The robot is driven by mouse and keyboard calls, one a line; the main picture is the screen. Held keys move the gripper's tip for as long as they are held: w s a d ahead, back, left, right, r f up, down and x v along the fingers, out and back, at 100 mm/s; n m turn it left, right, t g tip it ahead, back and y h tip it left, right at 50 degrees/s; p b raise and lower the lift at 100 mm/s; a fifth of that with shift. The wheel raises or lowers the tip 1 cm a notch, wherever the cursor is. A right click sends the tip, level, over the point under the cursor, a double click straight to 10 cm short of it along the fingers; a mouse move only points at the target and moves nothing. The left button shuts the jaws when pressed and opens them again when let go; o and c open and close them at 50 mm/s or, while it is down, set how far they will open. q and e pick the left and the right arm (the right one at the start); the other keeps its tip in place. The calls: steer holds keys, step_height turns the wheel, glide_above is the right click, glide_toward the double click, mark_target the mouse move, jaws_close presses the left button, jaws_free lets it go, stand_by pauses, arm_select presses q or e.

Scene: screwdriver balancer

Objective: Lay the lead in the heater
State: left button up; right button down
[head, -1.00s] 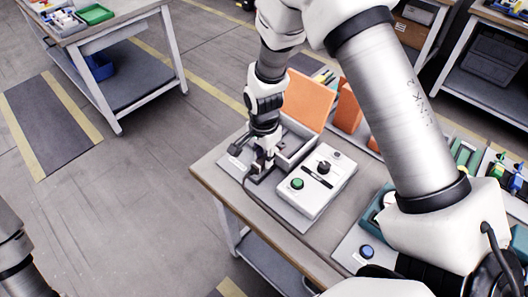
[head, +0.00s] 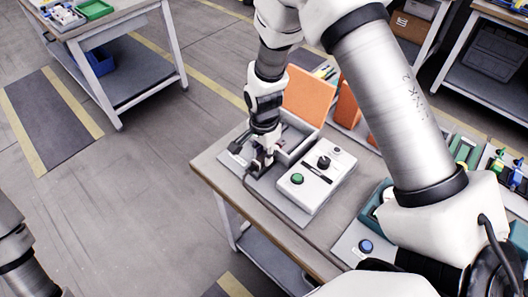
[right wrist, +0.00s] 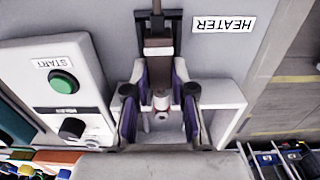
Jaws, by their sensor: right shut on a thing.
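The heater is a grey open box (head: 290,152) with a raised orange lid (head: 308,96), on the table in the head view. The box also shows behind the fingers in the right wrist view (right wrist: 226,104), near an upside-down HEATER label (right wrist: 223,24). My right gripper (head: 262,160) is low, close beside the box's near-left side. My left gripper is out of view.
A white control box (head: 316,180) with a green START button (head: 297,179) and a black knob stands right of the gripper. A dark bracket (right wrist: 170,45) is ahead of the fingers. Trays crowd the far right.

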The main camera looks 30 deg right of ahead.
steer(key=shift+f, duration=0.6)
stand_by(0.3)
steer(key=c, duration=0.9)
jaws_free()
step_height(320, 180, up, 12)
